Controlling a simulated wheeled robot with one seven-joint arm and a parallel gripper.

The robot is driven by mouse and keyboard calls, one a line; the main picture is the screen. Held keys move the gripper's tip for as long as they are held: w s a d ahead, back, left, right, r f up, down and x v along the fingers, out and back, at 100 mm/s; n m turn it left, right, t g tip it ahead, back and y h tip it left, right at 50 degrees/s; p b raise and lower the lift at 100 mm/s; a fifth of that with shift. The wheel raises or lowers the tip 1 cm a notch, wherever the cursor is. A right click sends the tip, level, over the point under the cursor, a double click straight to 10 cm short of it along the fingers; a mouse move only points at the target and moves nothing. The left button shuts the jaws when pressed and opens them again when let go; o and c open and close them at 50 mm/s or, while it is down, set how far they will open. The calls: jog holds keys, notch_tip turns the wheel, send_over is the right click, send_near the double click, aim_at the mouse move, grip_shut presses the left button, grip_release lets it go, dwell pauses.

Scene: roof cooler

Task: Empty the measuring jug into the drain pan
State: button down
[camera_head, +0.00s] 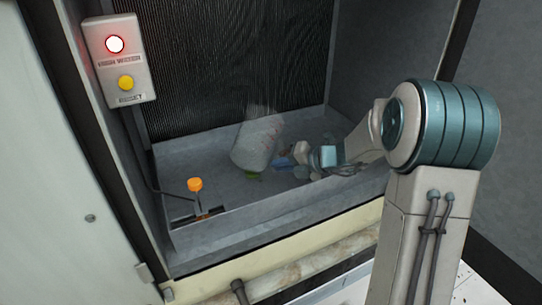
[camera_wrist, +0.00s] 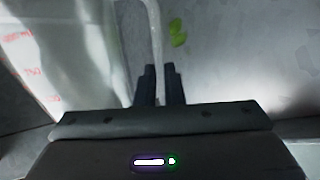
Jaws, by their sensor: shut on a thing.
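The measuring jug (camera_head: 256,143) is a translucent, whitish vessel, tilted inside the drain pan area in the head view. It also fills the left of the wrist view (camera_wrist: 75,50), with red markings on its wall. The drain pan (camera_head: 225,190) is a wide grey tray below and around it. My gripper (camera_head: 287,161) is at the jug's right side. In the wrist view my gripper (camera_wrist: 158,85) is shut on the jug's pale handle (camera_wrist: 154,40). The jug's contents are not clear to see.
A float switch with an orange cap (camera_head: 195,185) stands at the pan's front left. Green leaves (camera_head: 254,177) lie on the pan floor near the jug. A control box (camera_head: 120,60) with a lit red-rimmed lamp and yellow button hangs at upper left. Dark fins (camera_head: 235,60) stand behind.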

jog(key=shift+f+b, duration=0.3)
jog(key=shift+b, duration=0.55)
jog(key=b, duration=0.3)
jog(key=shift+w+f+n+t, duration=0.2)
jog(key=shift+f+n+t, duration=0.1)
jog(key=shift+n+t, duration=0.1)
jog(key=b, duration=0.3)
jog(key=shift+w+d+f+h, duration=0.1)
jog(key=shift+w+f+h, duration=0.05)
jog(key=shift+f+h, duration=0.15)
